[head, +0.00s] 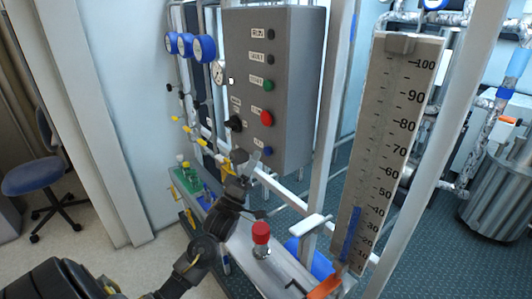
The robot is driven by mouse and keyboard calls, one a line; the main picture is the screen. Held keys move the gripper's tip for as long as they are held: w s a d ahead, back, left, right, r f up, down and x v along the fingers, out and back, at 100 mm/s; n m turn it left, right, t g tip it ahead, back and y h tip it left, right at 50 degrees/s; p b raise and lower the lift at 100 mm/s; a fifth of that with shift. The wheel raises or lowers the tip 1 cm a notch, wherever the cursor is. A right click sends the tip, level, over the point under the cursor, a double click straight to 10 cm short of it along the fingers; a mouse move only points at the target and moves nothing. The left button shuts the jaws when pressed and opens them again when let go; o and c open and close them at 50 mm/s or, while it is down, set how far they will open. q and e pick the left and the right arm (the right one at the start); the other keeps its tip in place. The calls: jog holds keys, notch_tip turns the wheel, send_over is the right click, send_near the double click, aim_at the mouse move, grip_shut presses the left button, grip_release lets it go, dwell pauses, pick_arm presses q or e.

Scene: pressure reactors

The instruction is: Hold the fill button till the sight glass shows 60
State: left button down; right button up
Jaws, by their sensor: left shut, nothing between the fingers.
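The sight glass (395,130) is a tall grey scale marked up to 100, standing at the right. Its blue column (351,235) tops out a little below or near the 40 mark. The grey control box (260,90) carries black, green and red buttons, a black knob and a blue button (267,152) low on its front. The small labels are too blurred to read surely. My left gripper (250,160) is shut and empty, its tips close beside the blue button. I cannot tell whether they touch it. My right gripper is not in view.
An orange handle (325,287) lies below the sight glass. White frame posts flank the box and scale. Blue gauges (203,48) and yellow-handled valves are left of the box. A blue chair (38,172) stands far left.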

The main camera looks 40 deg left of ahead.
pick_arm(q)
jog(key=shift+w, duration=0.2)
jog(key=shift+w+d, duration=0.15)
jog(key=shift+w, duration=0.1)
jog(key=shift+w+d, duration=0.1)
jog(key=shift+w, duration=0.3)
dwell(7.2)
